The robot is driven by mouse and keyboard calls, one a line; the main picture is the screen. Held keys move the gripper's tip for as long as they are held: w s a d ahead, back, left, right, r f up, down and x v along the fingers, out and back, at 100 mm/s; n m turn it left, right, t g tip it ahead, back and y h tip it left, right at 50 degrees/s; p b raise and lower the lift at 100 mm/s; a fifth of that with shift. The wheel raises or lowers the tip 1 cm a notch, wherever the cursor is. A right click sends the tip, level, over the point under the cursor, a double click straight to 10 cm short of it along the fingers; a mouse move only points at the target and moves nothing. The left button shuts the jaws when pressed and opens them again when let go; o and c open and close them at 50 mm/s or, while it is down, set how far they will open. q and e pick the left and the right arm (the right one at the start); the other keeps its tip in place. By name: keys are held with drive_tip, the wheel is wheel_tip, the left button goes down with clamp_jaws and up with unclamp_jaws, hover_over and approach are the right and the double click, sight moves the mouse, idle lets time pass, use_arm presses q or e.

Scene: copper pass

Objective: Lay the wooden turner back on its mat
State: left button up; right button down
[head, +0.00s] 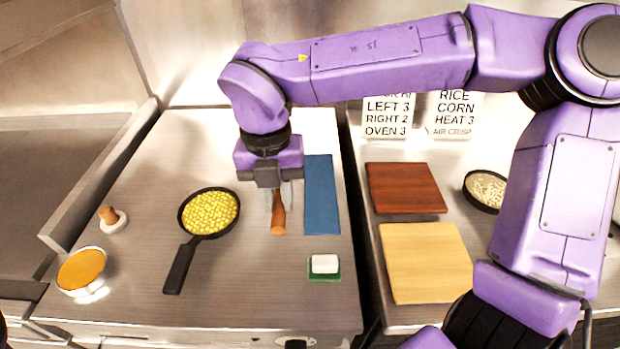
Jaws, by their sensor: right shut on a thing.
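The wooden turner (278,222) is an orange-brown piece of wood under my right gripper (279,201). The gripper points down and is shut on it. Part of the turner is hidden behind the fingers and wrist. The blue mat (321,200), a long narrow strip, lies just right of the turner on the steel counter, and its visible part is bare. The turner appears beside the mat, not over it; its height above the counter is hard to tell. My left gripper is not in view.
A black pan (184,262) of corn stands left of the turner. A white block on a green pad (324,276) sits near the front. A dark red board (404,188) and a light board (425,263) lie right, across a gap. An orange-filled bowl (82,270) stands far left.

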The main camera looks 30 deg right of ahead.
drive_tip(key=w+d+f+p, duration=0.1)
drive_tip(key=d+f, duration=0.2)
drive_tip(key=d, duration=0.1)
drive_tip(key=w+d+f+p, duration=0.2)
drive_tip(key=d+f, duration=0.1)
drive_tip(key=d, duration=0.1)
drive_tip(key=w+d+f+p, duration=0.1)
drive_tip(key=w+d+f, duration=0.1)
drive_tip(key=d+f, duration=0.1)
drive_tip(key=shift+d+p, duration=0.4)
drive_tip(key=shift+d, duration=0.1)
drive_tip(key=f, duration=0.3)
drive_tip(key=shift+s+d, duration=0.1)
drive_tip(key=shift+d, duration=0.1)
drive_tip(key=shift+f, duration=0.3)
drive_tip(key=c, duration=1)
unclamp_jaws()
drive_tip(key=r, duration=0.8)
drive_tip(key=w+r+b, duration=0.1)
drive_tip(key=r, duration=0.3)
drive_tip(key=shift+a, duration=0.1)
